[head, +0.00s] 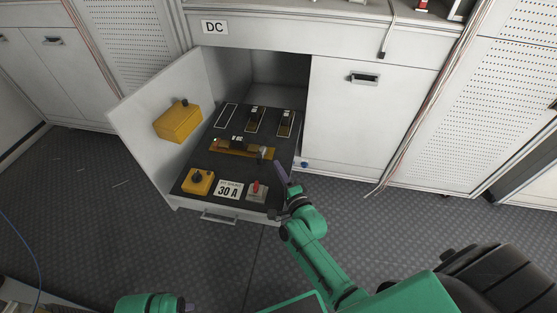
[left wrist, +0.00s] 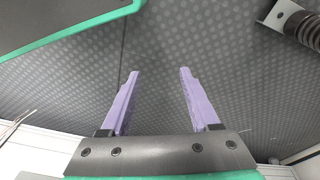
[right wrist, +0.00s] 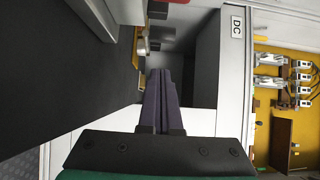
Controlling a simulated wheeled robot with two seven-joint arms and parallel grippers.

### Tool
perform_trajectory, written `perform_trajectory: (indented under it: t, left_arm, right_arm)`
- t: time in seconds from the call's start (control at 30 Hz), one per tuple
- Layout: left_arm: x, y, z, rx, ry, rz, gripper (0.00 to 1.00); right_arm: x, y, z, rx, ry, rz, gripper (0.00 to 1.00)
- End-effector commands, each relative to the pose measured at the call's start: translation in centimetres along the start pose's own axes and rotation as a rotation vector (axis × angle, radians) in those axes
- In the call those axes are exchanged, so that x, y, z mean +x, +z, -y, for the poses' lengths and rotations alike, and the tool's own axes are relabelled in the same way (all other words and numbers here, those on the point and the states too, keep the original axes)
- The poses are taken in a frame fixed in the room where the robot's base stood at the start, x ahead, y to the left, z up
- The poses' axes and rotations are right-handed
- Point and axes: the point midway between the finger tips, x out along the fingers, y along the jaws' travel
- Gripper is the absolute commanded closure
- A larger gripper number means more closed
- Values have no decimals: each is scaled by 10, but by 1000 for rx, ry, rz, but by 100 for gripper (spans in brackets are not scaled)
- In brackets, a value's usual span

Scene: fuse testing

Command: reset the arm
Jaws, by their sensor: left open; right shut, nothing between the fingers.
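My right arm is green. Its gripper (head: 281,170) is at the right edge of the black test panel in the head view. Its purple fingers (right wrist: 161,74) are together and empty in the right wrist view, pointing toward the open cabinet. My left gripper (left wrist: 156,70) is open and empty above the patterned floor in the left wrist view. In the head view only a green part of my left arm (head: 150,304) shows at the bottom edge.
The pulled-out drawer panel (head: 222,171) carries fuse holders (head: 257,122), a red switch (head: 256,189), a yellow box (head: 199,181) and a 30 A label (head: 228,190). The cabinet door (head: 141,120) stands open at left. The floor (head: 100,230) in front is clear.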

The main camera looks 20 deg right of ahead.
Motion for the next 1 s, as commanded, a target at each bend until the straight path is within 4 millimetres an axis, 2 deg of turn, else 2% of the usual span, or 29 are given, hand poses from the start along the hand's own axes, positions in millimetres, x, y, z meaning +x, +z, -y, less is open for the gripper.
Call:
perform_trajectory:
  t: [0.2,0.3,0.43,0.7,0.77,0.87,1.0]
  left_arm:
    - [19,9,4,-5,-10,10,38]
    - [26,12,6,-6,-12,10,38]
    - [30,13,6,-7,-14,9,38]
    - [31,14,6,-7,-14,9,38]
    - [30,14,6,-7,-14,10,38]
    - [30,14,6,-7,-14,10,38]
    - [30,14,6,-7,-14,10,38]
  right_arm:
    - [-37,14,2,1,3,0,100]
    - [-49,18,1,0,2,0,100]
    - [-56,20,1,-1,-1,-1,100]
    - [-55,22,0,-20,13,11,100]
    - [-55,25,0,-74,48,43,100]
    - [-57,34,-2,-275,168,158,100]
    - [-81,35,-6,-658,382,380,100]
